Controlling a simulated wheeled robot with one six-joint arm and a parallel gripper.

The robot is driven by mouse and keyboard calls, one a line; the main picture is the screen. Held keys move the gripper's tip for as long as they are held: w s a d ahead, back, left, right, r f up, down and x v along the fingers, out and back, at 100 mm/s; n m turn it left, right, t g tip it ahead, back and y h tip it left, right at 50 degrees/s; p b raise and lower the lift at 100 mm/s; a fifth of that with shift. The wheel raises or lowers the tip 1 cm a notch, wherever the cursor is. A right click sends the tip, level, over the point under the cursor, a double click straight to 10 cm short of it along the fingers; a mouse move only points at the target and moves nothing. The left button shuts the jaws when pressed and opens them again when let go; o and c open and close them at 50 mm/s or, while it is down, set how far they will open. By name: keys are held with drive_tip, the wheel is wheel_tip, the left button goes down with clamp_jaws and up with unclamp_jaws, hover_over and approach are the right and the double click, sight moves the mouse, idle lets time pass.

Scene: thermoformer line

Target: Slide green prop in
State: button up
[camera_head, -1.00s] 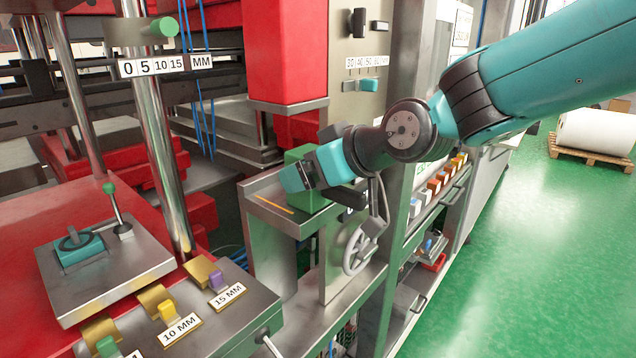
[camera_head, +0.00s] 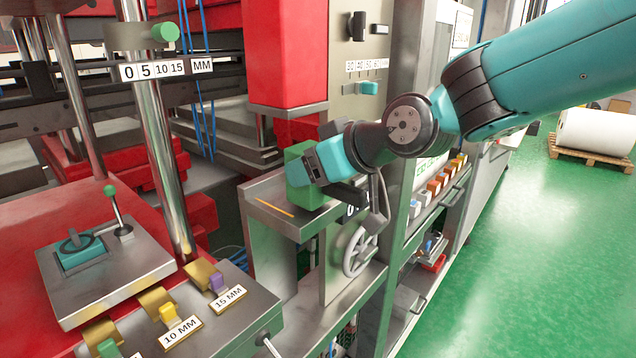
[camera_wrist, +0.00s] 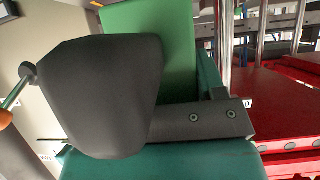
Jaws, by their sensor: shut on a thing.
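The green prop (camera_head: 303,190), a block, stands upright on a grey metal shelf (camera_head: 262,188) under the red press column. My gripper (camera_head: 322,178) is shut on the prop from the right side. Its teal body and dark finger cover part of the block. In the wrist view the green prop (camera_wrist: 160,35) rises behind a dark rounded pad of my gripper (camera_wrist: 120,110). The prop's lower part is hidden there. An orange line (camera_head: 274,208) marks the shelf in front of the block.
The red press column (camera_head: 285,55) hangs above and behind the prop. A handwheel (camera_head: 360,250) sits below the shelf. A control panel (camera_head: 362,60) with knobs stands behind my gripper. A bench with labelled coloured stops (camera_head: 185,320) is at front left. Green floor is open at right.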

sight(365, 192)
drive_tip(key=shift+r, duration=0.15)
drive_tip(key=shift+s+d+b, duration=0.7)
drive_tip(key=shift+s+d, duration=0.55)
drive_tip(key=shift+d, duration=0.3)
drive_tip(key=shift+s+d+b, duration=0.75)
drive_tip(key=shift+s+d, duration=0.45)
drive_tip(key=shift+d, duration=0.4)
drive_tip(key=shift+s+d+b, duration=0.7)
drive_tip(key=shift+s+d, duration=0.55)
drive_tip(key=shift+d, duration=0.3)
